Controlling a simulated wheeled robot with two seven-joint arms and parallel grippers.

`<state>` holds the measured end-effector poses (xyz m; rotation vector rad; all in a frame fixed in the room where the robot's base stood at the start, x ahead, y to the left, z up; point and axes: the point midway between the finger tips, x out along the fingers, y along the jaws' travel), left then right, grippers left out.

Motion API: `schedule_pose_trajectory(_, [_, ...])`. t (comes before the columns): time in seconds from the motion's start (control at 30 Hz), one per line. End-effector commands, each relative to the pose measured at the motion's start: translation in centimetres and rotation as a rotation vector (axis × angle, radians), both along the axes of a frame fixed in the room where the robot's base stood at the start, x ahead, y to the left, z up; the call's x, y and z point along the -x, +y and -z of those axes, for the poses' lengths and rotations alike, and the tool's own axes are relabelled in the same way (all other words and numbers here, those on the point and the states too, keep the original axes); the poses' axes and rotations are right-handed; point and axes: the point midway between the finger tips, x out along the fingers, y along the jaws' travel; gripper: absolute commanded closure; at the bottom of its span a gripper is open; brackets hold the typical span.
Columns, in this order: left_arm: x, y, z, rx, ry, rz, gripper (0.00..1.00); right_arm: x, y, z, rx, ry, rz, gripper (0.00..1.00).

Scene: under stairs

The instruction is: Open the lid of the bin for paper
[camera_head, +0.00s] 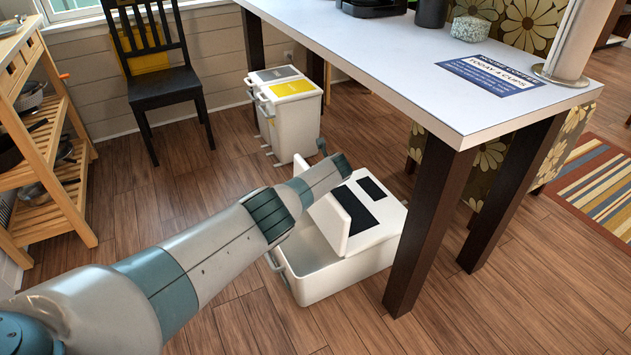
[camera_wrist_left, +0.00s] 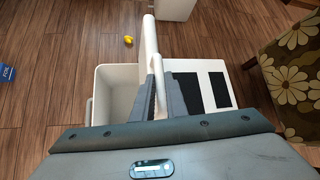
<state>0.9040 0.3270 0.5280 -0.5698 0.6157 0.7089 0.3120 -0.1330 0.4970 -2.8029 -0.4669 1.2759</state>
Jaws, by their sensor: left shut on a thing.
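The white bin (camera_head: 335,277) with dark labels stands on the floor beside the table. Its left lid (camera_head: 329,222) is raised and stands nearly upright, so that compartment is open and looks empty in the wrist view. The right lid (camera_head: 379,216) is closed. The raised lid shows nearly edge-on in the left wrist view (camera_wrist_left: 150,38). My left gripper (camera_wrist_left: 158,88) is shut on the raised lid; in the head view my forearm and wrist hide the fingers. I cannot read the labels to tell which one is for paper. My right gripper is out of view.
A second white bin (camera_head: 291,122) with grey and yellow lid labels stands behind. The table (camera_head: 440,98) and its dark leg (camera_head: 428,225) are close on the right. A black chair (camera_head: 163,85) and a wooden shelf (camera_head: 45,210) are at left. A small yellow object (camera_wrist_left: 128,40) lies on the floor.

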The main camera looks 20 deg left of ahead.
Motion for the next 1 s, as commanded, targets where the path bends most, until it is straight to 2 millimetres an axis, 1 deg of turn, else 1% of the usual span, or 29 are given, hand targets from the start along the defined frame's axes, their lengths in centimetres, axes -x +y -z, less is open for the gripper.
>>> schedule_pose_trajectory(0.07, [-0.17, -0.31, 0.08, 0.003, -0.001, 0.001, 1.0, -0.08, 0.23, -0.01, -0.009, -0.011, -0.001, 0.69])
schedule_pose_trajectory(0.47, [-0.24, -0.34, -0.01, 0.003, -0.001, 0.001, 1.0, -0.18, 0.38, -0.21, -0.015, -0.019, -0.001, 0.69])
schedule_pose_trajectory(0.5, [-0.24, -0.33, -0.02, 0.004, -0.002, 0.001, 0.81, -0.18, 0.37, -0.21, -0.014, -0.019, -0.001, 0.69])
schedule_pose_trajectory(0.53, [-0.23, -0.33, -0.02, 0.003, -0.001, 0.001, 0.74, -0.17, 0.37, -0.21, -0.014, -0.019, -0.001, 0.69])
schedule_pose_trajectory(0.57, [-0.23, -0.31, -0.02, 0.003, -0.001, 0.001, 0.69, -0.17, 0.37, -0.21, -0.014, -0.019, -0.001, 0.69])
schedule_pose_trajectory(1.0, [-0.13, -0.3, -0.26, 0.002, -0.001, 0.001, 0.69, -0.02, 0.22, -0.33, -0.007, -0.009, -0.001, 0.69])
